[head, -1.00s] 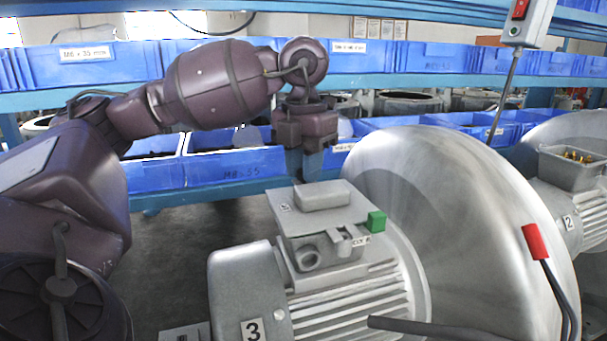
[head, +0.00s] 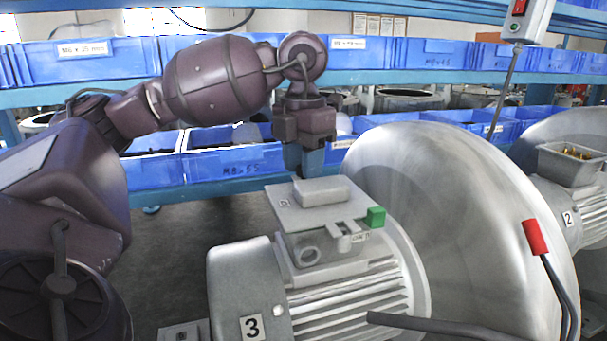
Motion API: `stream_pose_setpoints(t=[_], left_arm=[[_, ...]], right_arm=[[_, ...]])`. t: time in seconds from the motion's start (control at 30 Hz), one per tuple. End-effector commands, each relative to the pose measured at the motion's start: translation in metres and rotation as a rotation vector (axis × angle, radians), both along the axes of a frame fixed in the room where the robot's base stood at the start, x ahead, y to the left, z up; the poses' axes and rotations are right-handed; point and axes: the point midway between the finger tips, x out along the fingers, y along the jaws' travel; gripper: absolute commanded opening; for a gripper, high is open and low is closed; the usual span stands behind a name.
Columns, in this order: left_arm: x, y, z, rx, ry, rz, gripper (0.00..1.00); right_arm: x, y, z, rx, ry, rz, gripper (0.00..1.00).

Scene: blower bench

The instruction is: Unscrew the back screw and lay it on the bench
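The grey motor marked 3 (head: 330,290) stands in the foreground with its terminal box (head: 320,245) on top. A grey lid (head: 285,210) with a raised block (head: 322,190) covers much of the box, and a green block (head: 376,217) sits at its right front corner. I cannot make out the back screw; the lid's far side is hidden or too small to read. My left gripper (head: 306,172) points down at the lid's back edge, its blue-grey fingers close to it in the picture. Contact, finger gap and any held screw cannot be told. My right gripper is out of view.
A large metal blower housing (head: 430,200) stands right of the motor. A red-ended cable (head: 536,240) hangs at right, and a switch box (head: 527,20) hangs above. An open box with brass parts (head: 570,165) sits on motor 2. Blue bins (head: 235,165) line the shelves behind.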

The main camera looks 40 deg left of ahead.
Motion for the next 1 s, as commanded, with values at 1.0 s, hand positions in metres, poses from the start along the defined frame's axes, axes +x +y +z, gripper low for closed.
stream_pose_setpoints(t=[1.0], left_arm=[[0.001,0.000,-0.002,-0.001,0.000,-1.063,0.34]], right_arm=[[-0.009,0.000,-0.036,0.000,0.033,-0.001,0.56]])
